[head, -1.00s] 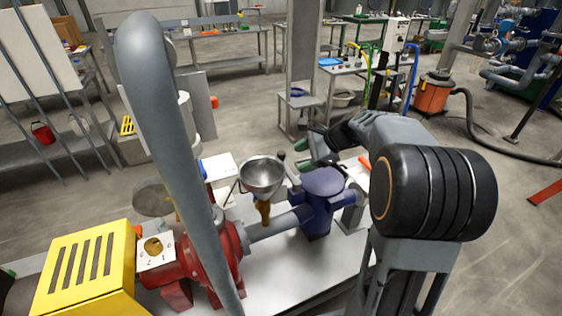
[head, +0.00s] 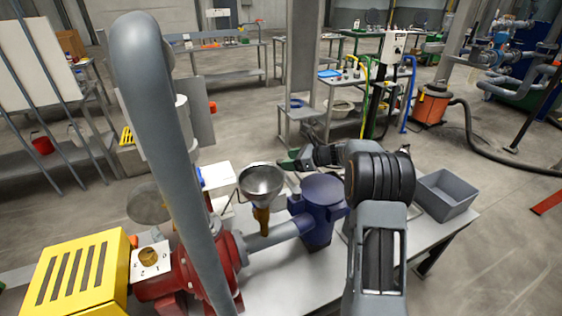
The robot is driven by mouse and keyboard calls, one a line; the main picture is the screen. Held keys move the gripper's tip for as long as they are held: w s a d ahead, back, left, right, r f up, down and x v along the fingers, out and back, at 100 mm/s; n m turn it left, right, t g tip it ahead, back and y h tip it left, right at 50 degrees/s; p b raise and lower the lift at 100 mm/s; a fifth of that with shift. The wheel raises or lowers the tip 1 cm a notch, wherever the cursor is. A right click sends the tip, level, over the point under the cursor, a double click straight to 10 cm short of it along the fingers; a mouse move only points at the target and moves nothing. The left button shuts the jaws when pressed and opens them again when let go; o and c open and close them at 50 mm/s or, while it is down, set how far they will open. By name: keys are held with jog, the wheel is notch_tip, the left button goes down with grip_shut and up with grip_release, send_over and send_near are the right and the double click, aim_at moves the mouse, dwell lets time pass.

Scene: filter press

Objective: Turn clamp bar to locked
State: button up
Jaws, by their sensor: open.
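A blue cylindrical housing (head: 322,192) stands on the grey bench, joined by a grey pipe (head: 270,238) to a red flanged body (head: 203,268). A metal funnel bowl (head: 261,182) on a brass stem rises from the pipe. My gripper (head: 296,164) is open, just above and behind the blue housing and right of the funnel. It is small and dark in the head view, and its fingertips are hard to make out. I cannot pick out the clamp bar; it may be hidden behind the housing, the funnel or my arm.
A yellow slotted guard (head: 80,272) and a white dial plate with a brass knob (head: 150,262) are at the lower left. A thick grey curved pipe (head: 170,150) crosses the near left. A grey open bin (head: 445,194) sits at the bench's right end.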

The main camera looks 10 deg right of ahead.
jog(key=shift+x, duration=2)
jog(key=shift+c, duration=0.2)
grip_shut()
